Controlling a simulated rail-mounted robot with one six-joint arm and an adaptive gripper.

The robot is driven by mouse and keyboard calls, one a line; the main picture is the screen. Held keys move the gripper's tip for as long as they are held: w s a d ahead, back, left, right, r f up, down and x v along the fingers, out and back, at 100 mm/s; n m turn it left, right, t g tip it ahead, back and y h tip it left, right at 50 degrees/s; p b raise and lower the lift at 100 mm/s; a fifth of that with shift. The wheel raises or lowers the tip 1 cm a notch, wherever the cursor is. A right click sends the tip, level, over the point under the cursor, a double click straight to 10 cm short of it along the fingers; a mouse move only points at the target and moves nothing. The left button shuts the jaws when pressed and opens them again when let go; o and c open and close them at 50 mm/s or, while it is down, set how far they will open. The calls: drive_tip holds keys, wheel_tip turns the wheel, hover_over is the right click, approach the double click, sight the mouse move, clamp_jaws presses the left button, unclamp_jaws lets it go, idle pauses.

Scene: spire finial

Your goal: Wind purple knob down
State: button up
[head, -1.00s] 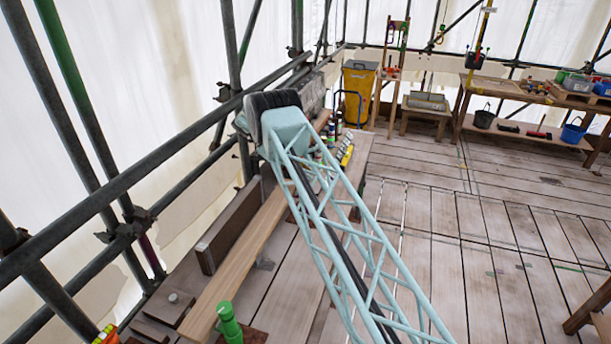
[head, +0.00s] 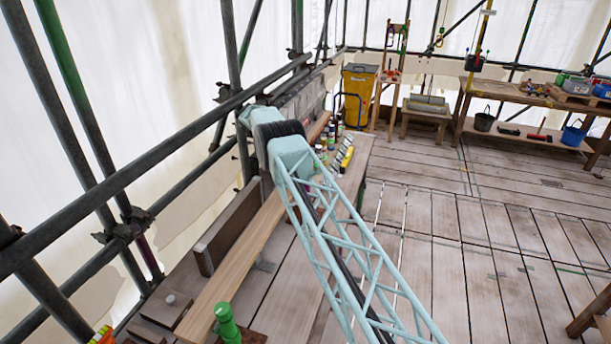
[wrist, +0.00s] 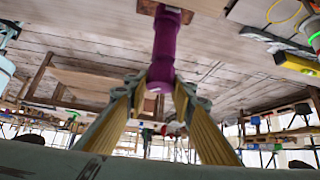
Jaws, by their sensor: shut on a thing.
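The purple knob (wrist: 163,50) shows in the wrist view at the top middle, as a purple shaft with a wider collar and a rounded end. My gripper (wrist: 160,88) is shut on its rounded end, with one yellow-padded finger on each side. The top of the knob runs into a dark fitting at the upper edge of the wrist view. In the head view the knob and my gripper are not visible; my lattice arm fills the middle.
A bench with several bottles and a yellow level (head: 346,159) lies beyond my arm. A green-topped post (head: 227,323) stands at the lower left by a long plank (head: 235,268). Scaffold rails run along the left. The plank floor at right is mostly clear.

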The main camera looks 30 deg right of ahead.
drive_tip(key=shift+s, duration=0.1)
idle(0.3)
drive_tip(key=o, duration=0.8)
drive_tip(key=shift+d, duration=0.1)
drive_tip(key=shift+o, duration=0.2)
drive_tip(key=shift+r, duration=0.15)
drive_tip(key=shift+r, duration=4.85)
